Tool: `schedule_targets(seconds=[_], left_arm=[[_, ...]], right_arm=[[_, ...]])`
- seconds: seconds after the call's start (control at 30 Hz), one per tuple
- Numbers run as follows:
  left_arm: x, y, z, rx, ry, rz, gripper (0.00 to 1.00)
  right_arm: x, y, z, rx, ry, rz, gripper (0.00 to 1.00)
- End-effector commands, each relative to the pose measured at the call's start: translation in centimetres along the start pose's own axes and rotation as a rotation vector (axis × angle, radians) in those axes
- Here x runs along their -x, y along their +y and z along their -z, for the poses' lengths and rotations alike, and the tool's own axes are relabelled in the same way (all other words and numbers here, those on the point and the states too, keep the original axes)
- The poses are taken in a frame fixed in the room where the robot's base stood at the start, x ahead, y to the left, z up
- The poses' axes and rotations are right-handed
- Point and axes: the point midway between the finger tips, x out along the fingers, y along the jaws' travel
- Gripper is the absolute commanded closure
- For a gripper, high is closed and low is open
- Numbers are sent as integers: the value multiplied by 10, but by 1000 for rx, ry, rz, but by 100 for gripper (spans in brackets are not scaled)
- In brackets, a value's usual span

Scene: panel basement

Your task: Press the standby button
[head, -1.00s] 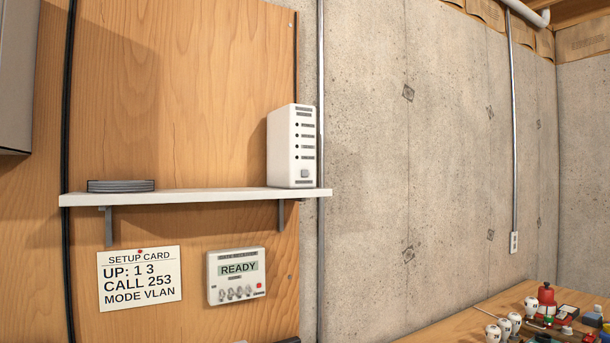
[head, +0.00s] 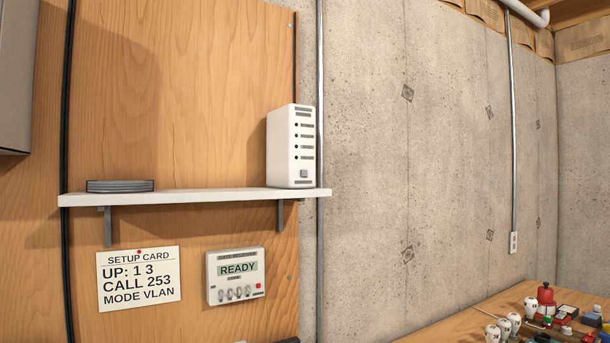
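A white wall panel (head: 236,277) hangs on the wooden board below the shelf. Its display (head: 238,269) reads READY. It has a row of small switches or knobs and a small red button (head: 258,286) at its lower right; the label by the button is too small to read. A white upright device (head: 292,147) stands on the shelf, with a column of dark dots and slots and a grey square button (head: 304,174) near its bottom. No label reading standby is legible. Neither of my grippers is in view.
A white shelf (head: 200,196) on brackets holds a dark flat stack (head: 120,186). A setup card (head: 138,278) reads UP: 1 3, CALL 253, MODE VLAN. A wooden table (head: 450,328) with several small items is at lower right. Bare concrete wall lies between.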

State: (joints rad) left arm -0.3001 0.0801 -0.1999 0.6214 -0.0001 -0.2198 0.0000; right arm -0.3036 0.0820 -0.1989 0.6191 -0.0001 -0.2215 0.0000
Motion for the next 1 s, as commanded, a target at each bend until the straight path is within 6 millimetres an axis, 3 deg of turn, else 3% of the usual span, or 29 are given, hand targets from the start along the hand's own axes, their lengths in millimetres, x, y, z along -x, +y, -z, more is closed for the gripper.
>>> schedule_targets(seconds=[1.0], left_arm=[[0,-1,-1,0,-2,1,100]], right_arm=[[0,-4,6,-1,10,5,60]])
